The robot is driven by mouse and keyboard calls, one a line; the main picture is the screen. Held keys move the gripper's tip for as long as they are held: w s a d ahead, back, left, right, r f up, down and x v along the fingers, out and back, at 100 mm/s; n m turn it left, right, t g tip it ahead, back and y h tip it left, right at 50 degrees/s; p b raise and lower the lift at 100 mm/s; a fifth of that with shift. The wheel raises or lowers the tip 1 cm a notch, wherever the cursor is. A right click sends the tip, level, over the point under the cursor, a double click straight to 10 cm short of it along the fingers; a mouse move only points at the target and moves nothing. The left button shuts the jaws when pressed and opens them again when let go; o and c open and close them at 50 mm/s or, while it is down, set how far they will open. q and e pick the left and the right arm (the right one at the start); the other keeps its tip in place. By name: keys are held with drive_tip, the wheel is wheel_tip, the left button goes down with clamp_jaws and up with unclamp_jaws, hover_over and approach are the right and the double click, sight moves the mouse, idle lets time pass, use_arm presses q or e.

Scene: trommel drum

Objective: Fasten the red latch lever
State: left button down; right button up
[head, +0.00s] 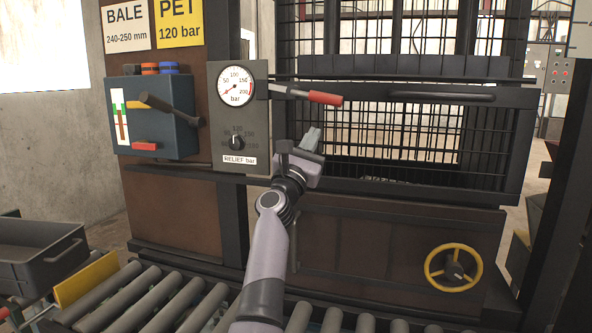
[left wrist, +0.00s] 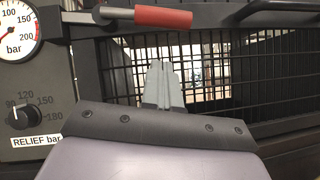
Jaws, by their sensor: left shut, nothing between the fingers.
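The red latch lever (head: 325,98) is a grey bar with a red grip, reaching right from beside the gauge panel across the front of the mesh cage. It also shows at the top of the left wrist view (left wrist: 163,17), lying nearly level. My left gripper (head: 313,132) is below the lever's red grip and a little left of it in the head view. In the left wrist view its fingers (left wrist: 161,68) are together and empty, pointing up toward the red grip, with a gap in the picture between them. My right gripper is in neither view.
The gauge panel (head: 224,150) with a dial and relief knob (head: 237,142) stands left of my gripper. A black crossbar (head: 425,96) spans the mesh door. A yellow handwheel (head: 454,267) is low at right. A roller conveyor (head: 150,305) runs along the front.

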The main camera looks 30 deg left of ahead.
use_arm(q)
drive_tip(key=v, duration=0.7)
drive_tip(key=shift+s+d+f, duration=0.25)
drive_tip(key=shift+s+d, duration=0.05)
drive_tip(key=shift+s, duration=0.05)
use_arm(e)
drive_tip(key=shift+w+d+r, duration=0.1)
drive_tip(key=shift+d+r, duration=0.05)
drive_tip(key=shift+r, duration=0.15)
